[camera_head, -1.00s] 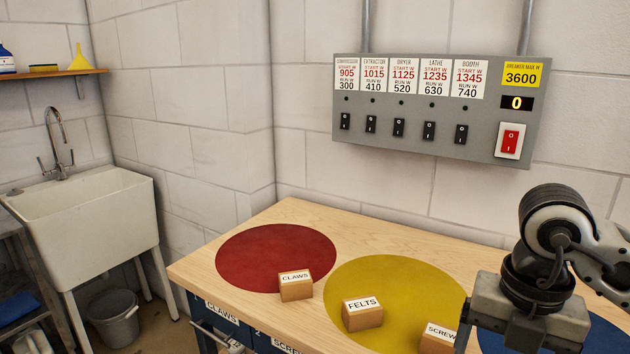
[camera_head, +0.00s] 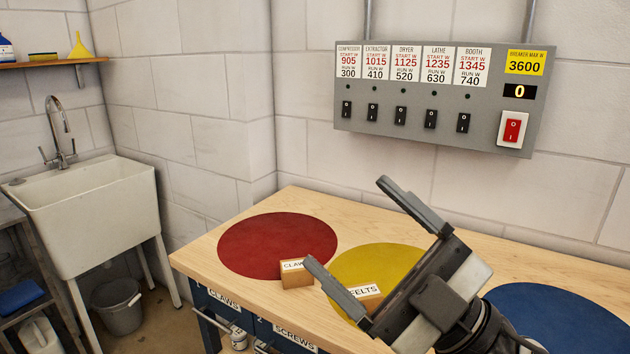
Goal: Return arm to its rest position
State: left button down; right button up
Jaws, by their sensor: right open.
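My right gripper (camera_head: 357,243) is in the lower right of the head view, with its two dark fingers spread wide and nothing between them. It points up and to the left, in front of the wooden bench (camera_head: 205,253). It partly covers the yellow disc (camera_head: 365,262) and the FELTS box (camera_head: 366,294). The CLAWS box (camera_head: 296,275) stands at the front edge of the red disc (camera_head: 277,245), and one fingertip overlaps it in the picture. I cannot tell the gap between them. My left gripper is out of view.
A grey switch panel (camera_head: 400,143) with several black switches and a red switch (camera_head: 513,129) hangs on the wall; its display reads 0. A blue disc (camera_head: 557,318) lies at the bench's right. A sink (camera_head: 95,215) and bucket (camera_head: 120,308) stand at left.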

jog(key=w+d+f+m+t+h, duration=0.55)
jog(key=d+m+t+h, duration=0.3)
jog(key=m+h, duration=0.55)
jog(key=s+d+f+m+g+h, duration=0.1)
jog(key=d+f+m+g+h, duration=0.15)
jog(key=f, duration=0.35)
jog(key=d+f+m+g+h, duration=0.2)
jog(key=d+f+m+h, duration=0.15)
jog(key=f, duration=0.35)
jog(key=s+d+f+g+h, duration=0.1)
jog(key=s+f+g, duration=1.2)
jog(key=s+f, duration=0.6)
jog(key=w+a+f+t+y, duration=0.2)
jog(key=w+a+f+t, duration=0.3)
jog(key=w+t, duration=0.1)
jog(key=shift+a+f+n+t+y, duration=0.25)
jog(key=shift+a+n+t+y, duration=0.05)
jog(key=shift+n+t, duration=0.1)
